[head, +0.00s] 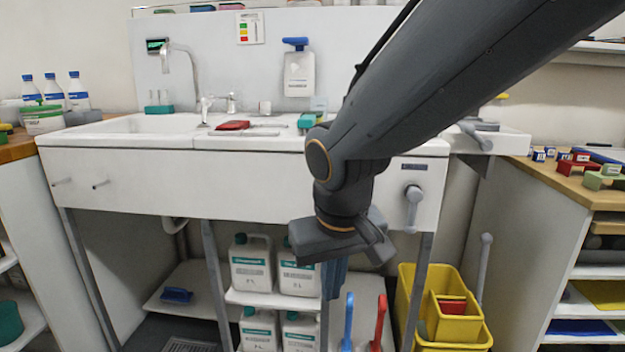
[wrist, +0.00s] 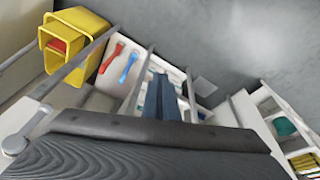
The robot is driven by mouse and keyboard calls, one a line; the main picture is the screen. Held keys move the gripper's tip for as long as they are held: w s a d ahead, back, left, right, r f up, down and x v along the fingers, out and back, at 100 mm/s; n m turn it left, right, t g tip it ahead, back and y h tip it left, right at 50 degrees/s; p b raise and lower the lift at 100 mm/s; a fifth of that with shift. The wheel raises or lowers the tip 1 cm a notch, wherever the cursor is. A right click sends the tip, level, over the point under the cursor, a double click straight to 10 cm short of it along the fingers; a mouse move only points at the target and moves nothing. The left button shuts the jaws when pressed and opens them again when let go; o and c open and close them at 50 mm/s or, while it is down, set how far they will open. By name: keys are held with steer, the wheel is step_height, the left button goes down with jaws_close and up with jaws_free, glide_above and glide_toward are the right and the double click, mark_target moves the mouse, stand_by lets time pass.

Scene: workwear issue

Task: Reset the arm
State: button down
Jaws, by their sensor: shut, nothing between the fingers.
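My arm reaches in from the upper right of the head view and bends down in front of the sink unit (head: 250,178). My gripper (head: 335,280) hangs below the wrist, pointing down, in front of the sink unit's lower part. Its fingers are shut with nothing between them. In the wrist view the closed fingers of my gripper (wrist: 163,98) show at the middle, above the dark wrist body. The arm and wrist hide part of the sink front and the shelf behind.
White canisters (head: 251,262) stand on the shelves under the sink. A blue-handled brush (head: 348,320) and a red-handled one (head: 379,322) stand nearby. Yellow bins (head: 447,310) stand at right. A wooden-topped counter (head: 570,185) flanks the right, and bottles (head: 78,92) stand at left.

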steer(key=s+f+n+g, duration=0.25)
steer(key=s+f, duration=0.45)
steer(key=s, duration=0.5)
steer(key=d+r+m+p, duration=0.3)
steer(key=d+r+p, duration=0.5)
steer(key=r+p, duration=0.2)
steer(key=d+r+m+p, duration=0.3)
steer(key=d+r+p, duration=0.5)
steer(key=r+p, duration=0.3)
steer(key=p, duration=0.4)
steer(key=shift+r, duration=0.15)
